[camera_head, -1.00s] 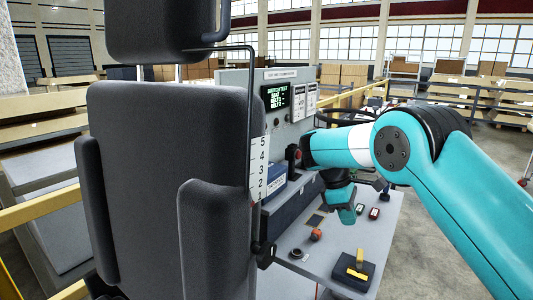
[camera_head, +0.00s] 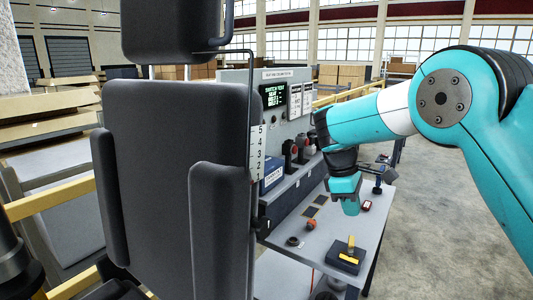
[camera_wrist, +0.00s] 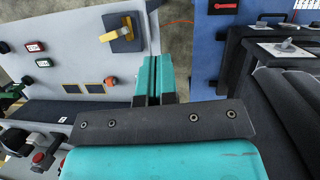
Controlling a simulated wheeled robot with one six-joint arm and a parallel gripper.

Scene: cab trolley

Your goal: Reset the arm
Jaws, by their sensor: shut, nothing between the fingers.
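My teal arm reaches in from the right in the head view. My gripper (camera_head: 347,203) hangs pointing down over the grey table (camera_head: 320,240), beside the front of the control panel (camera_head: 235,80). In the wrist view my gripper (camera_wrist: 152,68) shows its two teal fingers pressed together, with nothing between them. It is shut and empty. No object touches the fingertips in either view.
A dark seat (camera_head: 175,170) stands close at the left. The table holds a black box with a yellow handle (camera_head: 346,254), an orange knob (camera_head: 311,225) and a black ring (camera_head: 293,241). Open floor (camera_head: 440,230) lies right of the table.

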